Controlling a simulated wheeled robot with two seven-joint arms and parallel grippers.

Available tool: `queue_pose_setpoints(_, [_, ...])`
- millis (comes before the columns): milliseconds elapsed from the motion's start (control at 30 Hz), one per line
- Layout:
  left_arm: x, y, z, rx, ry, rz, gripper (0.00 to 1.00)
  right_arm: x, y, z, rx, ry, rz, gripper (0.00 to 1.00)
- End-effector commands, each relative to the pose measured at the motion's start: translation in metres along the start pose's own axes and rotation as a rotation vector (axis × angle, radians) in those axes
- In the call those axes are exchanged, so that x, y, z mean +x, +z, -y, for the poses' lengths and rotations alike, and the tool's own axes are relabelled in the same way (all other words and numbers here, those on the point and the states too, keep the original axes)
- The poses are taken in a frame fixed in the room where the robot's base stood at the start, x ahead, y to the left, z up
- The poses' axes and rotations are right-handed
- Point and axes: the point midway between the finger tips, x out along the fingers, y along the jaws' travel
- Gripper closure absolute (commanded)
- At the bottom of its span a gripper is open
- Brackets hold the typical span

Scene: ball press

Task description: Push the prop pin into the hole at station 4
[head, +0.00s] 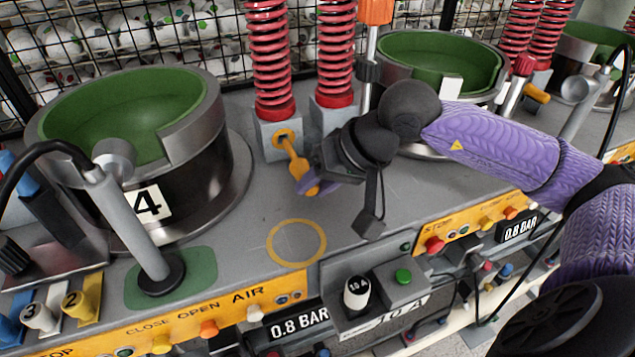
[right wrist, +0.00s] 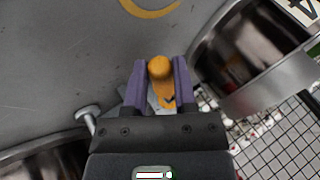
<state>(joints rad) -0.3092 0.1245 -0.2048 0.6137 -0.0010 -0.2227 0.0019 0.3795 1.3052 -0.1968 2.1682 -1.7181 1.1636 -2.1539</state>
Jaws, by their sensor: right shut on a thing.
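The prop pin (head: 297,166) is yellow-orange. My right gripper (head: 312,186) is shut on its rounded outer end, in front of the grey block under the red springs. The yellow-ringed hole (head: 284,136) is in that block, just right of the round press marked 4 (head: 152,204). The pin slants up and left, its far end at or very near the ring; I cannot tell how deep it sits. In the right wrist view the pin (right wrist: 161,72) lies between the two purple fingers (right wrist: 160,84), and its far end is hidden. My left gripper is not in view.
Red springs (head: 270,60) rise above the block. An orange-topped post (head: 374,12) and another green-lined press (head: 440,60) stand behind my right arm. A grey lever (head: 135,225) is at left. The deck around the painted yellow circle (head: 296,241) is clear.

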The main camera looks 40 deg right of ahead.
Motion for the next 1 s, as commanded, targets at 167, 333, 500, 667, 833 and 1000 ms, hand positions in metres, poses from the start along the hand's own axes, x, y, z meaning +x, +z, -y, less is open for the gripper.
queue_pose_setpoints(167, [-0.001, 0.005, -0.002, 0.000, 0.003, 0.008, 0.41, 0.001, -0.005, 0.000, 0.001, -0.001, -0.003, 1.00])
queue_pose_setpoints(333, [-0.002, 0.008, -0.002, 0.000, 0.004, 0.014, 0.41, 0.003, -0.009, 0.000, 0.001, -0.002, -0.004, 1.00])
queue_pose_setpoints(500, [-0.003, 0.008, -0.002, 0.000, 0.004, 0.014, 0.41, 0.004, -0.013, 0.000, 0.002, -0.001, -0.003, 1.00])
queue_pose_setpoints(667, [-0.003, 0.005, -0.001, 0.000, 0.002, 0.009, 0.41, 0.006, -0.016, 0.000, 0.000, -0.001, -0.002, 1.00])
queue_pose_setpoints(833, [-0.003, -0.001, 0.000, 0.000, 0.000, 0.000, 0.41, 0.008, -0.020, 0.001, -0.001, -0.002, -0.001, 1.00])
queue_pose_setpoints(1000, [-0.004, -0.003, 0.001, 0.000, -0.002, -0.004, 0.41, 0.009, -0.024, 0.001, -0.002, -0.001, -0.001, 1.00])
